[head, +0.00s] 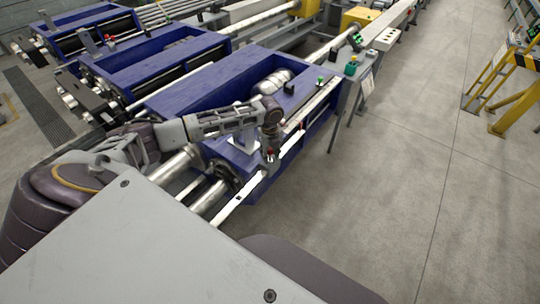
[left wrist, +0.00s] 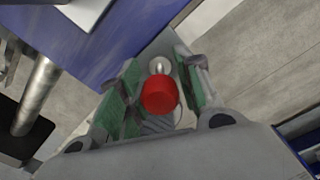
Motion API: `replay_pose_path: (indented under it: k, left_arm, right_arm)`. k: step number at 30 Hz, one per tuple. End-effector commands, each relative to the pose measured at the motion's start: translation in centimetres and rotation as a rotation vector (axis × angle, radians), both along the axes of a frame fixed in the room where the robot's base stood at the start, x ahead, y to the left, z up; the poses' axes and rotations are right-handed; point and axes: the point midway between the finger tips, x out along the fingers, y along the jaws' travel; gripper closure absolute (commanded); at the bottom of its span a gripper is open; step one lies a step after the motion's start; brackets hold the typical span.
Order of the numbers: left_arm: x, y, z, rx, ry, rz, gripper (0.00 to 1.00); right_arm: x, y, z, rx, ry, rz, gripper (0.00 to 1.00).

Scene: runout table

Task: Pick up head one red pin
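The red pin (head: 270,153) stands near the front edge of the nearest blue machine, on the light rail. In the left wrist view its round red head (left wrist: 160,95) shows large, between my green-padded fingers. A small silver knob (left wrist: 159,66) shows just beyond it. My left gripper (head: 269,140) is at the pin, pointing down. Its fingers (left wrist: 158,85) are spread on both sides of the red head and look open; contact is not clear. The lower part of the pin is hidden. My right gripper is in neither view.
The blue machine frame (head: 205,83) with metal rollers lies behind and beside my left arm. A green-topped pin (head: 320,82) and a green button box (head: 350,69) stand farther along the rail. The grey floor (head: 400,180) at right is clear.

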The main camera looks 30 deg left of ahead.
Motion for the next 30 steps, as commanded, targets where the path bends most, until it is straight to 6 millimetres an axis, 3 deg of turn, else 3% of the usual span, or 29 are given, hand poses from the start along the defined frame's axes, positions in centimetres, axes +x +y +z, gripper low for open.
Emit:
replay_pose_path:
  k: [6,19,27,30]
  left_arm:
    - [-0.02,0.03,-1.17,0.001,-0.001,0.0,0.65]
    - [-0.02,0.03,-1.2,0.001,-0.001,0.0,0.65]
    - [-0.02,0.03,-1.19,0.001,-0.001,0.0,1.0]
    - [0.01,0.03,-1.16,0.0,-0.001,0.0,1.0]
  right_arm:
    - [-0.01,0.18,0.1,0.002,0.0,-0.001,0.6]
    - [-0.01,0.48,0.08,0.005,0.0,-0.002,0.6]
    - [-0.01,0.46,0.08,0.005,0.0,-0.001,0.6]
    - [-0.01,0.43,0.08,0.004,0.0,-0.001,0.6]
